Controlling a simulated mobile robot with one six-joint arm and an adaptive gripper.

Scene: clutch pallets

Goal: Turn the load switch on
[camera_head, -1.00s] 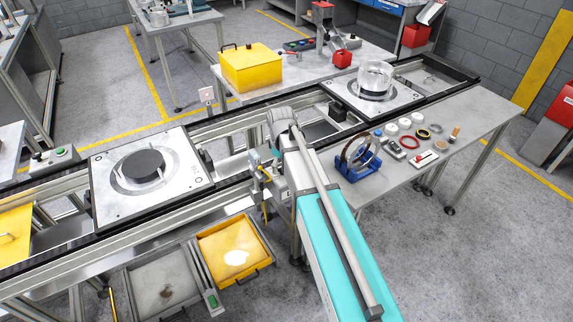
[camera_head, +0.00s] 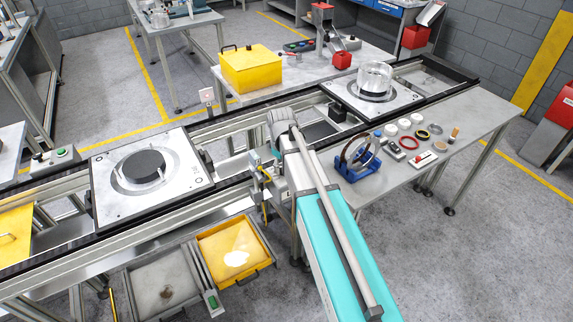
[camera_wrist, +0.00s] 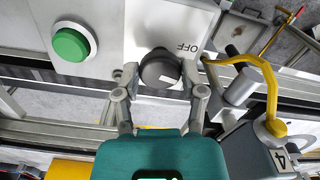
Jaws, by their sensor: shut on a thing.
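The load switch shows in the wrist view as a dark round knob (camera_wrist: 158,66) on a light grey panel. The label OFF appears upside down just right of the knob, and a pale mark shows on the knob's lower right. My gripper (camera_wrist: 159,77) is shut on the knob, one finger on each side. In the head view my gripper (camera_head: 264,176) is small and partly hidden at the conveyor's near side, and the knob cannot be made out there.
A green push button (camera_wrist: 71,45) sits left of the knob on the same panel. In the head view a pallet (camera_head: 110,198) lies on the conveyor, left of my arm.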

